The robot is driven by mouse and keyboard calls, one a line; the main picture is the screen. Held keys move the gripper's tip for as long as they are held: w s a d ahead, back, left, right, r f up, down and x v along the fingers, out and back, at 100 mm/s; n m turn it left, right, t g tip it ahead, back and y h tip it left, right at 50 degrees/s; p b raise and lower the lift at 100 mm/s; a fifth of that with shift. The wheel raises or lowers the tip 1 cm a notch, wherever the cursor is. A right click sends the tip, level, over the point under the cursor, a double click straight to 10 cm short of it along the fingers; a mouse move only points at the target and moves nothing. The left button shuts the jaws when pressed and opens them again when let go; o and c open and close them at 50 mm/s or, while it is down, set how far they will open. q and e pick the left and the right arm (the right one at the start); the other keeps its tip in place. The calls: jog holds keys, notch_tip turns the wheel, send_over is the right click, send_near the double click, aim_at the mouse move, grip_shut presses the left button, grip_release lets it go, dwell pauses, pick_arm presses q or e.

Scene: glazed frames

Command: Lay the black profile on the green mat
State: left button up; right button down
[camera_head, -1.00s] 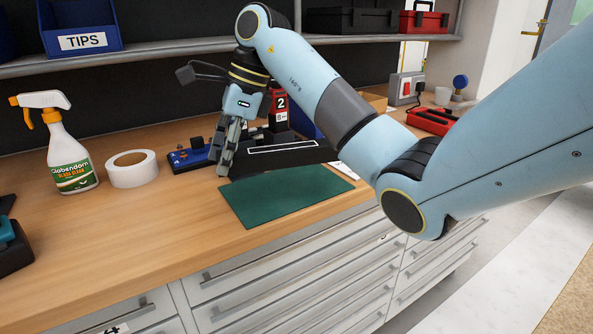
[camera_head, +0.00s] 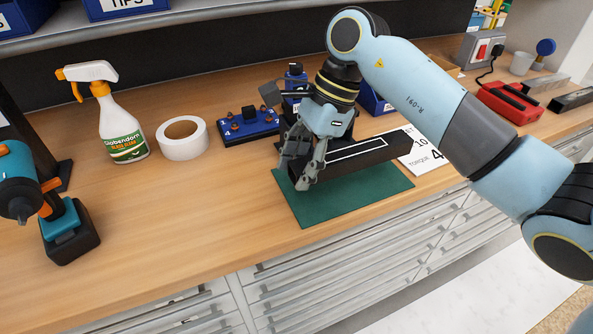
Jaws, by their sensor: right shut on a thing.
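The black profile (camera_head: 376,156) is a long dark bar with a white outlined rectangle on it. My right gripper (camera_head: 304,176) is shut on it near its left end; the fingers hide that end. The profile extends right from the gripper, over the far part of the green mat (camera_head: 345,205). I cannot tell whether its underside touches the mat. The mat lies flat near the bench's front edge, and its near part is bare. My left gripper is not in view.
A blue tray of small parts (camera_head: 249,128) stands behind the gripper. A tape roll (camera_head: 183,140), spray bottle (camera_head: 121,125) and cordless drill (camera_head: 60,215) stand left. A white torque card (camera_head: 424,152) lies right of the mat.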

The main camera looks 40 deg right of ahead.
aim_at(288, 195)
jog(key=shift+w+d+f, duration=0.25)
jog(key=shift+w+f, duration=0.6)
jog(key=shift+w, duration=0.3)
notch_tip(288, 195, down, 3)
jog(key=shift+f+p, duration=0.2)
jog(key=shift+p, duration=0.35)
jog(key=shift+f, duration=0.15)
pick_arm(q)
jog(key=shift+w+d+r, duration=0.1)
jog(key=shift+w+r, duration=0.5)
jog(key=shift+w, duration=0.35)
pick_arm(e)
jog(key=c, duration=0.8)
grip_release()
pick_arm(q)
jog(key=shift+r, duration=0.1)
pick_arm(e)
jog(key=shift+r, duration=0.2)
pick_arm(q)
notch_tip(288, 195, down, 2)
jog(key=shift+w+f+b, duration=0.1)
jog(key=shift+b, duration=1.1)
pick_arm(e)
jog(key=v, duration=1.1)
jog(key=shift+s+d+r, duration=0.15)
jog(key=shift+d+r, duration=0.1)
jog(key=shift+r, duration=0.05)
